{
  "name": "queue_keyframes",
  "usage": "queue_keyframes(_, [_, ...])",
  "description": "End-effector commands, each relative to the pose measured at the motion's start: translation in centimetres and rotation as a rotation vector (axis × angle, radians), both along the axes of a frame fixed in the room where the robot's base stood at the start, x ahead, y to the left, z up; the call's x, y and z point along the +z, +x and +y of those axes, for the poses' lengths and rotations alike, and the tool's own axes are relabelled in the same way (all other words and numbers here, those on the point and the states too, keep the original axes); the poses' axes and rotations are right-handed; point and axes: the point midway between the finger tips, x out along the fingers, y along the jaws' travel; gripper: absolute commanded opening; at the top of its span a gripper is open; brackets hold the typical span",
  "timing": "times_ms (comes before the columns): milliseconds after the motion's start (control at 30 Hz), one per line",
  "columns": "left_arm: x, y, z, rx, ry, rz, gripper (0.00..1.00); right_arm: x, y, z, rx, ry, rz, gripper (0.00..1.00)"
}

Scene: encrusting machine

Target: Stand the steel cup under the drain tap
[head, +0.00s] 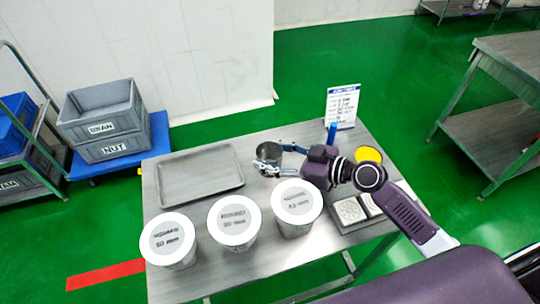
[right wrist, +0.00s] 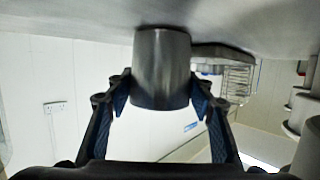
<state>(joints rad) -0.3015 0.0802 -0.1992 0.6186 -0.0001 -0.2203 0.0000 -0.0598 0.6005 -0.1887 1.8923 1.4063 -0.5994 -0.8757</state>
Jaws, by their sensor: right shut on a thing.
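The steel cup (head: 243,158) is at the back middle of the steel table, behind the row of tubs in the head view. My right gripper (head: 264,160) reaches it from the right and is shut on it. In the right wrist view the cup (right wrist: 162,68) sits between the two blue-padded fingers (right wrist: 162,97). That view looks inverted, with the table surface along the top. The cup is upright at or very near the table top; I cannot tell whether it touches. The drain tap is not in view. My left gripper is not in view.
A grey tray (head: 200,178) lies left of the cup. White-lidded tubs (head: 168,241), (head: 234,222), (head: 297,207) stand along the front. A printed sign (head: 342,105) stands at the back right.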

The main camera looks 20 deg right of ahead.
Motion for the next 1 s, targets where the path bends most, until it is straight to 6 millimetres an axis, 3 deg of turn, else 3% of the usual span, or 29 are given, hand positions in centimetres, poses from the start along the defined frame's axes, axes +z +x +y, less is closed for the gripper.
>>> queue_keyframes(400, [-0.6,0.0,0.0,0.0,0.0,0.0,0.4,-0.5,0.0,0.0,0.0,0.0,-0.001,0.19])
queue_keyframes(433, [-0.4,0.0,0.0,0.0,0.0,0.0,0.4,-0.3,0.0,0.0,0.0,0.0,-0.001,0.52])
queue_keyframes(500, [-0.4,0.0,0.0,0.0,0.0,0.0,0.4,-0.3,0.0,0.0,0.0,0.0,-0.001,0.56])
queue_keyframes(867, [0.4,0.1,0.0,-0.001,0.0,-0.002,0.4,0.3,0.0,0.0,0.0,0.0,0.0,0.56])
queue_keyframes(1000, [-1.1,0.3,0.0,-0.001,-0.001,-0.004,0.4,0.1,-1.7,-1.6,0.002,-0.005,0.0,0.56])
